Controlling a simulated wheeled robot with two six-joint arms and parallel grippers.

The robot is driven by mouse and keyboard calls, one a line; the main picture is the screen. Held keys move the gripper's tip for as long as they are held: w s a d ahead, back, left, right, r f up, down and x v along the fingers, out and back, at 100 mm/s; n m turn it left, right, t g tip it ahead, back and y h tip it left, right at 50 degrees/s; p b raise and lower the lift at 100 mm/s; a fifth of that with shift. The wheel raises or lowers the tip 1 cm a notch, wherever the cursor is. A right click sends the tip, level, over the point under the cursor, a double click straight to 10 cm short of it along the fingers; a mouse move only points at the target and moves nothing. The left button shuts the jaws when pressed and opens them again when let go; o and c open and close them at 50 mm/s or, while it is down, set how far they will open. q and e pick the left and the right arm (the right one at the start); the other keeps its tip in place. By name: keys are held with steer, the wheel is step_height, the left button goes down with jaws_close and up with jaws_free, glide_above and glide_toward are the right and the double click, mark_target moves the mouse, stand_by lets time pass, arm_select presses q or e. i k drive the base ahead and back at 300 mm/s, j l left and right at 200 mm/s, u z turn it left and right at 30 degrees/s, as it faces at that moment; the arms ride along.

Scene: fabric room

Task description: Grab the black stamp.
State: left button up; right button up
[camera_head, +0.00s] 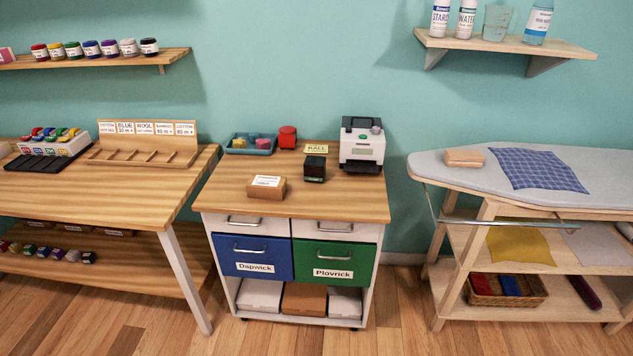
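A small black block-shaped object (315,166), which looks like the black stamp, stands on the wooden top of the middle cabinet (225,200). It sits between a brown cardboard box and a white machine, apart from both. A similar red object (287,137) stands behind it to the left. Neither of my grippers is in view.
A brown box (266,188) with a white label lies front left of the black object. A white and black machine (362,145) stands right. A teal tray (250,144) and a yellow label card (316,149) are behind. An ironing board (450,176) stands farther right.

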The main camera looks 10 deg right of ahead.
mark_target(314, 166)
steer(key=i+l, duration=0.1)
steer(key=l, duration=0.3)
steer(key=i+l, duration=0.15)
steer(key=l, duration=0.25)
steer(key=i+l+u, duration=0.1)
steer(key=l, duration=0.35)
